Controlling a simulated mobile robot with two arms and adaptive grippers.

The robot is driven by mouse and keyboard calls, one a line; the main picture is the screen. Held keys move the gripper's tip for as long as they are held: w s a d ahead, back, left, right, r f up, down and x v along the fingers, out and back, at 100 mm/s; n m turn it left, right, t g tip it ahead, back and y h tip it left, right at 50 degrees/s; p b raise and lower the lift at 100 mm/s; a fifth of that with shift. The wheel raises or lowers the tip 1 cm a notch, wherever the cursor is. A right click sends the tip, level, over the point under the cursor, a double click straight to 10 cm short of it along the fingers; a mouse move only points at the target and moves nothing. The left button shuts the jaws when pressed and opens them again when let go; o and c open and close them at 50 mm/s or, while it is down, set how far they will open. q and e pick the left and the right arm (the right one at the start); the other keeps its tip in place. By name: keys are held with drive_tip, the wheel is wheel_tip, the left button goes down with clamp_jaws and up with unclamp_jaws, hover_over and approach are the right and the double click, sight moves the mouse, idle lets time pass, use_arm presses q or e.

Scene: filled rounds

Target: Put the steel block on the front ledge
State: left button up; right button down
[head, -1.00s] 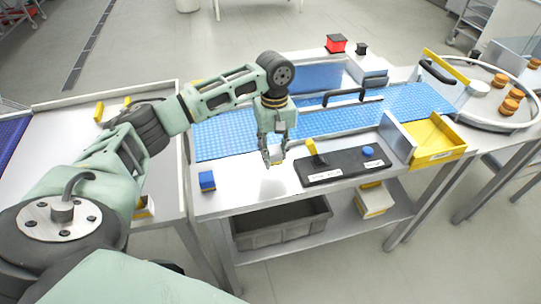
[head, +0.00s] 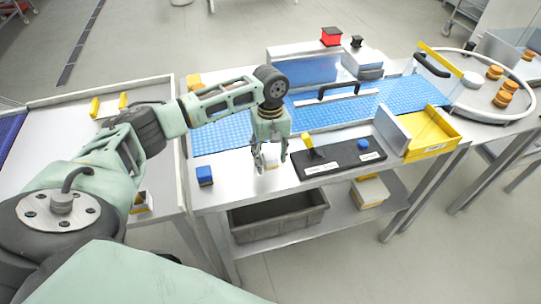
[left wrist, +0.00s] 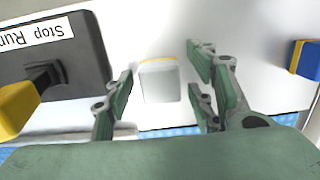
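The steel block (left wrist: 159,84) is a pale grey-white block with a thin yellow edge, seen in the left wrist view between the fingers of my left gripper (left wrist: 162,92). Gaps show on both sides of it, so the fingers are open around it without visible touch. In the head view my left gripper (head: 271,161) points down over the pale front ledge (head: 232,180), and its fingers partly hide the block. The block appears to be on or just over that ledge; I cannot tell the exact contact. My right gripper is not in view.
A blue block (head: 204,176) stands on the ledge to the left. A black control panel (head: 338,158) with a yellow lever (head: 308,144) lies close to the right. The blue conveyor belt (head: 221,133) runs behind. A yellow tray (head: 432,134) is at the right end.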

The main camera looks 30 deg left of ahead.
sight(271, 153)
use_arm(q)
drive_tip(key=shift+r, duration=0.1)
drive_tip(key=shift+r, duration=0.3)
wheel_tip(271, 153, up, 12)
drive_tip(key=b, duration=0.2)
drive_tip(key=shift+w+a+f, duration=0.25)
drive_tip(key=shift+w+a, duration=0.1)
drive_tip(key=shift+w, duration=0.1)
drive_tip(key=shift+c, duration=0.2)
idle(0.7)
